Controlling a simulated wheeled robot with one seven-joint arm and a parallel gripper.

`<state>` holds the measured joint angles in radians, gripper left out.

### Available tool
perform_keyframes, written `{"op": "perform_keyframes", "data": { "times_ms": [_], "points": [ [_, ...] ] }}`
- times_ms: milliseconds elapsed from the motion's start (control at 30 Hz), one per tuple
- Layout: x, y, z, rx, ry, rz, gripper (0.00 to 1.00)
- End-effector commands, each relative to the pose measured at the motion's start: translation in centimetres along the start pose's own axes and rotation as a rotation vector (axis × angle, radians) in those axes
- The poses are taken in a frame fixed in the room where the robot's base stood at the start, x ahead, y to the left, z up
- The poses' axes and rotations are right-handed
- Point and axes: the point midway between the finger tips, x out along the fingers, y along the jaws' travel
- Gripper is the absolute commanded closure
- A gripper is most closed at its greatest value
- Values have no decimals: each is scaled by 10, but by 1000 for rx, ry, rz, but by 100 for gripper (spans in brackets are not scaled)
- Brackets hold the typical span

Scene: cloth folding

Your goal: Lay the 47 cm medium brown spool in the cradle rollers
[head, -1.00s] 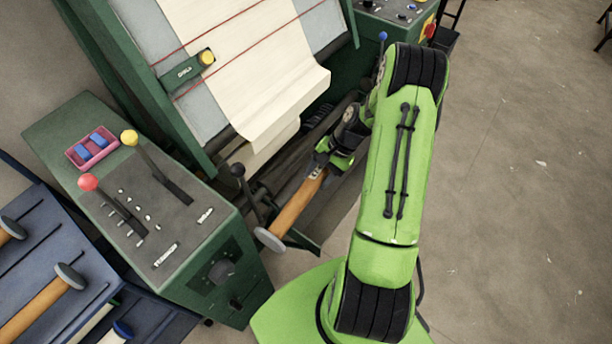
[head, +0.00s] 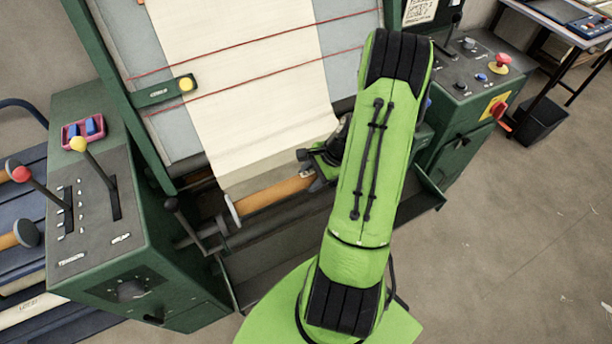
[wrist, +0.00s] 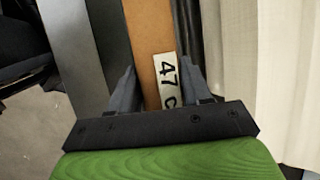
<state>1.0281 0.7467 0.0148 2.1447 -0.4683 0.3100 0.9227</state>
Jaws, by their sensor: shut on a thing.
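The brown spool (head: 270,193) lies nearly crosswise at the machine's front, just below the hanging cream cloth. Its pale end disc (head: 233,210) shows at the left; its right part is hidden behind my arm. In the wrist view the spool (wrist: 150,30) runs between my jaws, with a white label reading "47 c". My gripper (head: 318,168) is shut on the spool; its fingers also show in the wrist view (wrist: 152,88). The cradle rollers are mostly hidden; a dark roller end (head: 222,228) shows close under the spool's left end. I cannot tell whether they touch.
The cream cloth (head: 235,90) hangs from the sloped green machine. A dark trough (head: 280,250) lies below. A second control box (head: 470,90) stands at right.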

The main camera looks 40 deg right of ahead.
Motion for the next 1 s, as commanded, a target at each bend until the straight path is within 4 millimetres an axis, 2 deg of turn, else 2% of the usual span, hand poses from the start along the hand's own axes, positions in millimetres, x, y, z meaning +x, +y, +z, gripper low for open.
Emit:
{"op": "perform_keyframes", "data": {
  "times_ms": [667,1000],
  "points": [
    [80,-31,-32,-5,-2,1,92],
    [114,-20,-47,-3,-2,1,92]
  ]
}}
